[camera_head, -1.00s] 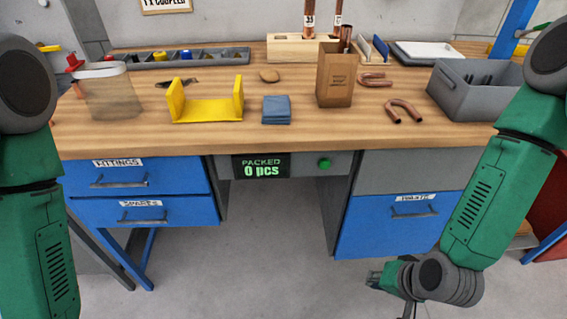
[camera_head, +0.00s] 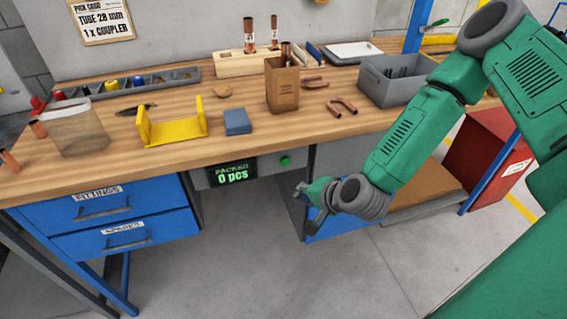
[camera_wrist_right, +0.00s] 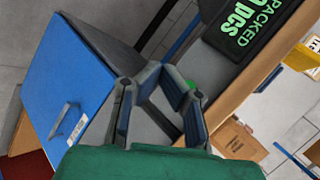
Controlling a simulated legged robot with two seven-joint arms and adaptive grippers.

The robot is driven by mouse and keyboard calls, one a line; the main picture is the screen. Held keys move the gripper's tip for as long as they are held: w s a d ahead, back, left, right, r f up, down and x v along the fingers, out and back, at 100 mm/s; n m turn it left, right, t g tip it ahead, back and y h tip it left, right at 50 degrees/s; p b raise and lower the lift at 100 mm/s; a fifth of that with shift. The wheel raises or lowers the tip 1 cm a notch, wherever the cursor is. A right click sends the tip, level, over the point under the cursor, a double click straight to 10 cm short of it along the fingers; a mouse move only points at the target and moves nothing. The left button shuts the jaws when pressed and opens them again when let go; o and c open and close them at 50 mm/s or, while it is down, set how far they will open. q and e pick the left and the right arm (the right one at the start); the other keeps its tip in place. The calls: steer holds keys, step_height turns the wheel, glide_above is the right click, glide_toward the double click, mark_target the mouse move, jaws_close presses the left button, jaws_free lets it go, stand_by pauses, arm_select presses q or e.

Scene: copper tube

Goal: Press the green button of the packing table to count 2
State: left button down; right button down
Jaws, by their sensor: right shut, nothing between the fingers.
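The packing table (camera_head: 300,125) has a wooden top. On its front apron a green button (camera_head: 286,160) sits right of a dark counter display (camera_head: 232,172) reading "PACKED 0 pcs". My right gripper (camera_head: 302,190) is below and slightly right of the button, apart from it in the head view. There the green button (camera_wrist_right: 191,84) shows partly, behind a finger. The display (camera_wrist_right: 248,25) is at upper right. My left gripper is out of view.
Blue drawers (camera_head: 103,205) are at the left under the tabletop. A blue drawer (camera_wrist_right: 65,85) is close to my right gripper in the wrist view. A cardboard box (camera_head: 282,85), a yellow bracket (camera_head: 175,130) and a grey bin (camera_head: 395,82) stand on top. Open space lies below the display.

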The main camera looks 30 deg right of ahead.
steer(key=w+d, duration=0.2)
steer(key=w, duration=0.6)
steer(key=shift+w+b, duration=0.25)
steer(key=shift+b, duration=0.2)
steer(key=shift+w+d, duration=0.1)
stand_by(1.0)
steer(key=shift+w+r, duration=0.1)
steer(key=shift+w, duration=0.15)
steer(key=shift+w+d, duration=0.15)
steer(key=shift+w, duration=0.4)
stand_by(0.9)
steer(key=shift+s, duration=0.95)
steer(key=shift+a, duration=0.2)
steer(key=shift+s+a+p, duration=0.1)
steer(key=shift+s+a, duration=0.1)
steer(key=shift+s, duration=0.6)
steer(key=shift+s+a+p, duration=0.1)
steer(key=shift+s+a, duration=0.05)
steer(key=shift+s, duration=0.7)
steer(key=shift+s+a+p, duration=0.1)
steer(key=shift+s+a, duration=0.1)
steer(key=shift+s, duration=0.6)
